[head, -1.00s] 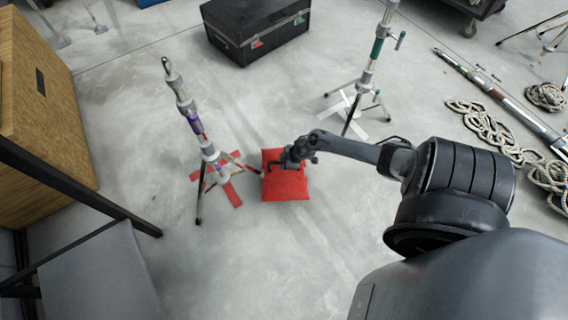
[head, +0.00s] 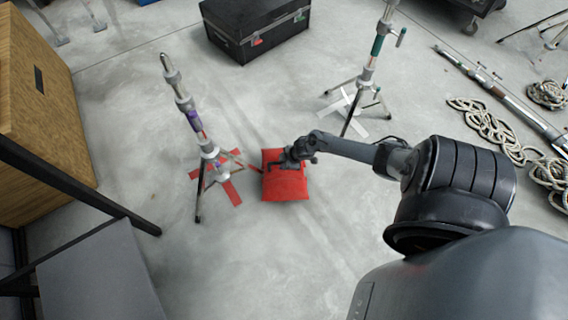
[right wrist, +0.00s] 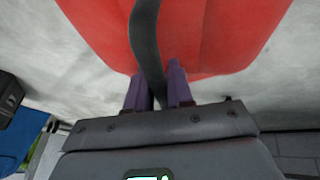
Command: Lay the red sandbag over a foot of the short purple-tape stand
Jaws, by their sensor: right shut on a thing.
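The red sandbag (head: 286,185) is in the middle of the head view, just right of the short purple-tape stand (head: 194,122). The stand is upright on a red tape cross, and one of its feet reaches right to the bag's left edge. I cannot tell whether the bag lies on that foot or beside it. My right gripper (head: 283,162) is at the top of the bag. In the right wrist view its fingers (right wrist: 159,88) are shut on the dark strap of the red sandbag (right wrist: 200,30). My left gripper is not in view.
A stand with green tape (head: 376,48) is at the upper right on white tape. A black case (head: 255,30) stands at the back. Rope (head: 485,128) and a pole lie at the right. A wooden box (head: 40,110) is at the left. The floor in front is clear.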

